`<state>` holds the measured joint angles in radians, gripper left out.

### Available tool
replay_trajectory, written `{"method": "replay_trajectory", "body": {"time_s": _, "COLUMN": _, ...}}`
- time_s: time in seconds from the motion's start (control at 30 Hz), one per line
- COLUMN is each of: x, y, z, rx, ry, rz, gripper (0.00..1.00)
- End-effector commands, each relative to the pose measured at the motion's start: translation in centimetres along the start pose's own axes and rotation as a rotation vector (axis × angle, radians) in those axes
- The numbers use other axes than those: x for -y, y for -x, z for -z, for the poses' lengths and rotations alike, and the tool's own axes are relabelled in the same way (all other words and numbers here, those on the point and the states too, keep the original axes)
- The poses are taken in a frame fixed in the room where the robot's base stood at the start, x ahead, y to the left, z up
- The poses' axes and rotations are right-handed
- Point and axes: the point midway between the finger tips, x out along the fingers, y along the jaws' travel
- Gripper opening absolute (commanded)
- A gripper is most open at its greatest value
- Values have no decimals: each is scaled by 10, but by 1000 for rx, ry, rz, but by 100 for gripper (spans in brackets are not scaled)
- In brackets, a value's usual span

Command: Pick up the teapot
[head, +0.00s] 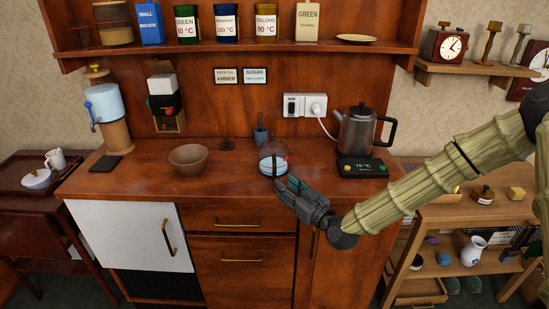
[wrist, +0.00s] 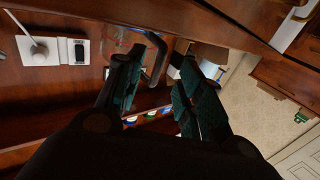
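A clear glass teapot (head: 272,161) with blue and white showing in its lower part and a dark handle stands on the wooden counter, right of the bowl. In the wrist view its curved dark handle (wrist: 156,60) shows between my fingers, toward their tips; its glass body is only faintly visible. My gripper (head: 283,184) comes in from the right, just in front of the teapot and partly overlapping it. It also shows in the wrist view (wrist: 160,62), with its two fingers apart. I cannot tell whether a finger touches the handle.
A metal kettle (head: 358,131) stands on a black base (head: 361,168) to the right, close behind my arm. A brown bowl (head: 188,158) and a blue cup (head: 261,134) are nearby. A shelf (head: 240,46) with tins overhangs the counter (head: 140,180).

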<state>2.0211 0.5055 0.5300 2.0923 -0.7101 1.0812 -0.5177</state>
Motion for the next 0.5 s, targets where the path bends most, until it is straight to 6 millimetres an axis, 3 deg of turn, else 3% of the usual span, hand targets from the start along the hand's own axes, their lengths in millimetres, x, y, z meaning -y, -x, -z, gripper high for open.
{"method": "replay_trajectory", "body": {"time_s": 0.5, "x": 0, "y": -50, "z": -3, "rx": 2, "ry": 0, "rz": 0, "gripper": 37}}
